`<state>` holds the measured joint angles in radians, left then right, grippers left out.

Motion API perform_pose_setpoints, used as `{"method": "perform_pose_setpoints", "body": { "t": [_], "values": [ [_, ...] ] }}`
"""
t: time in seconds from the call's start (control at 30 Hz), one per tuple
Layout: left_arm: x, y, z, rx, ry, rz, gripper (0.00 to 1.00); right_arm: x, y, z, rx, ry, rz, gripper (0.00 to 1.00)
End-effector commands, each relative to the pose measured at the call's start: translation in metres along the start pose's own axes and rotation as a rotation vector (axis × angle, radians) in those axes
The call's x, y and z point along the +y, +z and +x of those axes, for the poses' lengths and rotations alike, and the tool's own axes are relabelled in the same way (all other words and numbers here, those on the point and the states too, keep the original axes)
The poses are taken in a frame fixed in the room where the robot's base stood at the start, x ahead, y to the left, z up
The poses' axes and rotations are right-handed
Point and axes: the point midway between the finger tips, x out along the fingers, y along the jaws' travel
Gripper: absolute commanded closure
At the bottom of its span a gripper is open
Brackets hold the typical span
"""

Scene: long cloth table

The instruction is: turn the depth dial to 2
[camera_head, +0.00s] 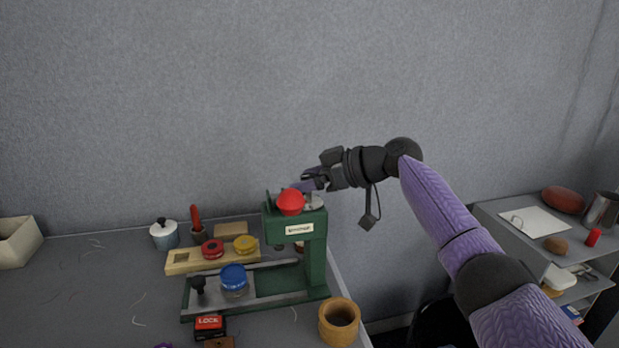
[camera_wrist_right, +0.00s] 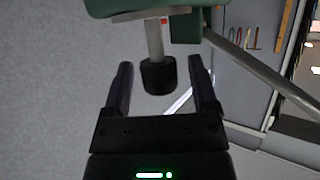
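My right gripper (camera_head: 308,182) is at the machine's top, behind the ball. In the right wrist view, the gripper (camera_wrist_right: 160,64) is open, with a black knob (camera_wrist_right: 158,76) on a metal shaft between its fingers, gaps showing on both sides. The green body (camera_wrist_right: 140,6) is just beyond. My left gripper is out of view.
A wooden tray (camera_head: 183,267) holds red and yellow round pieces. A grey shelf (camera_head: 491,212) stands farther right.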

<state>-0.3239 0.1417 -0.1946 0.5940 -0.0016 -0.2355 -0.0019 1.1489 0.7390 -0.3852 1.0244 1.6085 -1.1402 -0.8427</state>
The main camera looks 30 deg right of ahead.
Motion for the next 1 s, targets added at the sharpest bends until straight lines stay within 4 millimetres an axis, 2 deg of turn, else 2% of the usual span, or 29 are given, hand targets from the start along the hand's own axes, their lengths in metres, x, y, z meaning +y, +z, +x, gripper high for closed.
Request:
{"method": "perform_pose_setpoints", "body": {
  "t": [0.27, 0.37, 0.6, 0.7, 1.0],
  "values": [
    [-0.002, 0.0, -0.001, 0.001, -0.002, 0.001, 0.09, 0.001, -0.003, -0.004, 0.006, 0.002, -0.001, 0.24],
    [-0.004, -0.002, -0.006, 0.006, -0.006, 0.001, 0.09, 0.001, -0.004, -0.022, 0.005, 0.005, -0.002, 0.24],
    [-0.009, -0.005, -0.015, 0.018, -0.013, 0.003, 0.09, 0.0, -0.002, -0.081, 0.002, 0.004, -0.003, 0.24],
    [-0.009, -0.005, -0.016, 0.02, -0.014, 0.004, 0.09, 0.0, -0.001, -0.095, 0.003, 0.002, -0.001, 0.24],
    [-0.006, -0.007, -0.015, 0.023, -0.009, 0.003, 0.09, 0.0, -0.001, -0.1, 0.003, 0.001, -0.001, 0.24]
  ]
}}
